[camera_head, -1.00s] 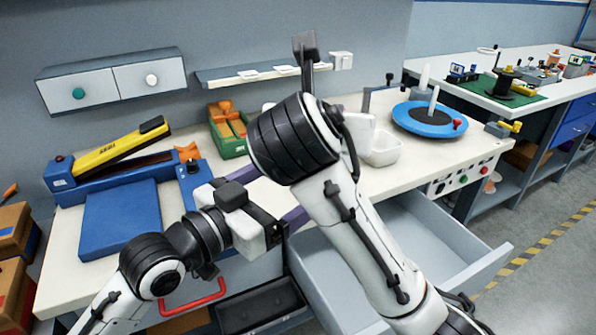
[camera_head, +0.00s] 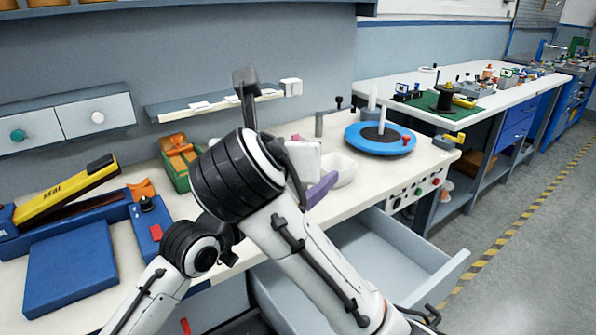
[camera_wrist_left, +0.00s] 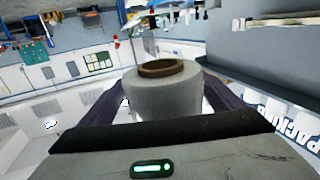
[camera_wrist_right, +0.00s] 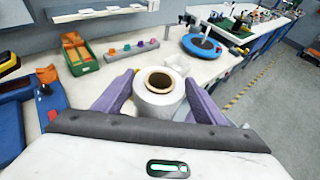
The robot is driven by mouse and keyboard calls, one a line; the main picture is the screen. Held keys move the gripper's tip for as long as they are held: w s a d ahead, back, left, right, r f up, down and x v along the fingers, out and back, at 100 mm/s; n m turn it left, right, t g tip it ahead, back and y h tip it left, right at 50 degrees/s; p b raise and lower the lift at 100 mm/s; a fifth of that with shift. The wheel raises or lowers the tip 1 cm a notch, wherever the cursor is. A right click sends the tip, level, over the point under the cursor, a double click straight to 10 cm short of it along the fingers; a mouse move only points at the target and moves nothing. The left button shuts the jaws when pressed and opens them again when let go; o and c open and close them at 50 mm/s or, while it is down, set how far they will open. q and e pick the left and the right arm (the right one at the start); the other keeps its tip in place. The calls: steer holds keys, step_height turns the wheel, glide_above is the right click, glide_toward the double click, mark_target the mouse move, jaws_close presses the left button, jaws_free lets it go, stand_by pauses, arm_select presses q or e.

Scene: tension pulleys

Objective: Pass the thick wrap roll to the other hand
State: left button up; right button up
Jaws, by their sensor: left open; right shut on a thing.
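The thick wrap roll is a pale grey-white cylinder with a brown core. In the right wrist view the roll (camera_wrist_right: 160,104) sits between the purple fingers of my right gripper (camera_wrist_right: 160,84), which is shut on it. In the left wrist view the roll (camera_wrist_left: 164,98) also stands between the fingers of my left gripper (camera_wrist_left: 162,84). That gripper is open, with a finger on each side of the roll; whether they touch it is unclear.
The workbench holds a blue sealer (camera_head: 70,265) at left, a green bin (camera_head: 180,160), a white container (camera_head: 340,168) and a blue turntable (camera_head: 365,142). An open drawer (camera_head: 385,255) juts out in front. Bare tabletop shows around the turntable.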

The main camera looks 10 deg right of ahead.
steer(key=shift+r, duration=0.1)
arm_select(q)
steer(key=shift+d, duration=0.1)
steer(key=c, duration=1.3)
steer(key=shift+s+r, duration=0.1)
steer(key=shift+r, duration=0.05)
steer(key=shift+c, duration=0.8)
arm_select(e)
steer(key=o, duration=1.9)
steer(key=shift+c, duration=0.2)
